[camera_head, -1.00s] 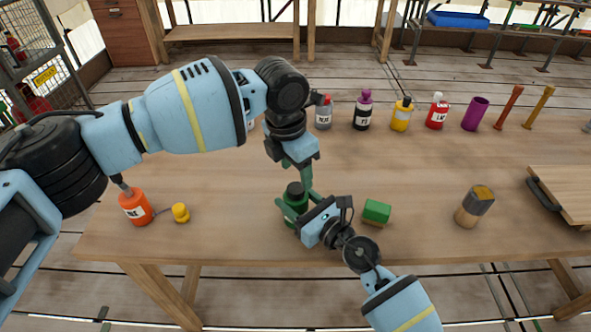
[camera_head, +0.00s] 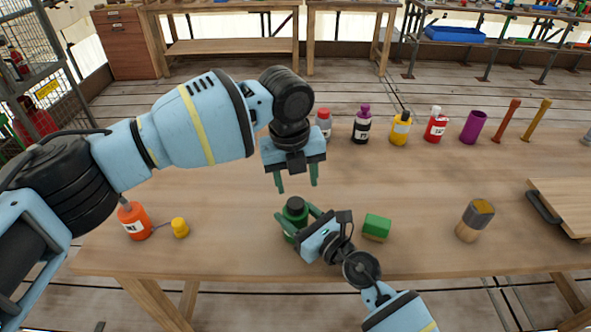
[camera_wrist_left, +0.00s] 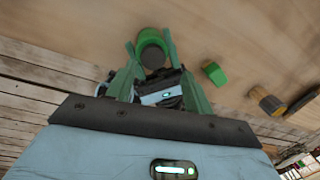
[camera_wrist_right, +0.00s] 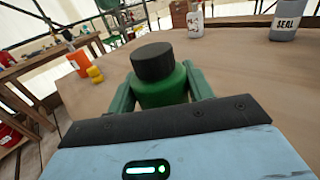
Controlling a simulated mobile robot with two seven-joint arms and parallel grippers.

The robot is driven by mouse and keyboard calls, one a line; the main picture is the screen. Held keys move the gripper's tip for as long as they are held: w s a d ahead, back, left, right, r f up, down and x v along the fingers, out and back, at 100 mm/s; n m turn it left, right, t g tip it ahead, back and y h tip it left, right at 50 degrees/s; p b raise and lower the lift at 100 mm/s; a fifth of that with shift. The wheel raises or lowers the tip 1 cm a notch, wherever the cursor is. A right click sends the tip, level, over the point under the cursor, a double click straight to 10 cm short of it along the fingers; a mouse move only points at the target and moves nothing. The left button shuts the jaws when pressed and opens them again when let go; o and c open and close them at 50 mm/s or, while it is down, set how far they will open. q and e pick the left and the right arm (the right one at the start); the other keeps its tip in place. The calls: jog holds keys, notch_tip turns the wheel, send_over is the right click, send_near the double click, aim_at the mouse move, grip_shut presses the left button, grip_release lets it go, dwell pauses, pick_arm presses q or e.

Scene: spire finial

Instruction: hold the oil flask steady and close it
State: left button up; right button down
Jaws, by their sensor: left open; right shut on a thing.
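The oil flask is a green bottle (camera_head: 291,235) with a dark cap (camera_head: 296,203) on top, standing upright near the table's front edge. My right gripper (camera_head: 299,222) is shut on its body from the front right. The right wrist view shows the flask (camera_wrist_right: 163,90) between the fingers with the black cap (camera_wrist_right: 152,62) resting on it; how tight it is cannot be told. My left gripper (camera_head: 297,184) is open and empty, pointing down just above the cap. In the left wrist view the cap (camera_wrist_left: 152,55) appears between the spread fingertips.
A green block (camera_head: 376,227) is close beside my right gripper. A metal-and-wood cylinder (camera_head: 475,220) stands farther right. Several bottles, including a red one (camera_head: 435,127), line the back. The middle right is clear.

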pick_arm(q)
jog(key=n, duration=0.5)
jog(key=shift+r, duration=0.1)
jog(key=n, duration=0.6)
jog(key=shift+r, duration=0.2)
jog(key=n, duration=0.6)
jog(key=shift+r, duration=0.2)
jog(key=n, duration=0.5)
jog(key=shift+r, duration=0.1)
jog(key=n, duration=0.4)
jog(key=shift+r+n+g+y, duration=0.1)
jog(key=shift+n+g+y, duration=0.2)
jog(key=shift+n, duration=0.1)
jog(key=n, duration=0.6)
jog(key=shift+r, duration=0.15)
jog(key=n, duration=0.9)
jog(key=shift+s+a+r+n, duration=0.1)
jog(key=shift+r+n, duration=0.05)
jog(key=shift+n, duration=0.25)
